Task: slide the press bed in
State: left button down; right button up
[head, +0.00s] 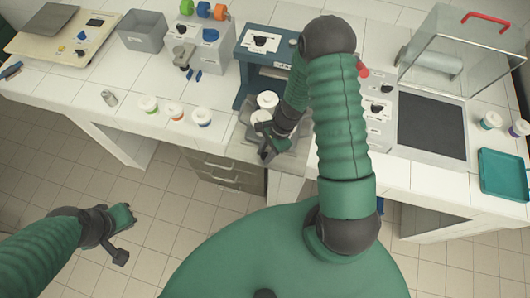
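The blue press (253,83) stands at the back middle of the counter. Its grey bed (237,148) sticks out toward me at the counter's front edge, partly hidden by my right arm. White cups (268,100) stand at the bed, under the press front. My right gripper (264,143) is low over the front part of the bed, beside the cups. Whether it touches the bed, and whether its fingers are apart, I cannot tell. My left gripper (124,235) is open and empty over the floor at the lower left, away from the counter.
Small capped jars (148,105) and a metal cylinder (109,98) stand left of the press. A grey bin (143,31) is behind them. On the right are a dark-panelled device (431,126), a clear case (457,45) and a teal tray (503,174). Drawers (222,171) lie below the bed.

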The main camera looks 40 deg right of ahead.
jog(key=shift+d, duration=0.2)
jog(key=c, duration=0.5)
jog(key=shift+d+f, duration=0.1)
jog(key=shift+d, duration=0.05)
grip_shut()
jog(key=shift+s, duration=0.1)
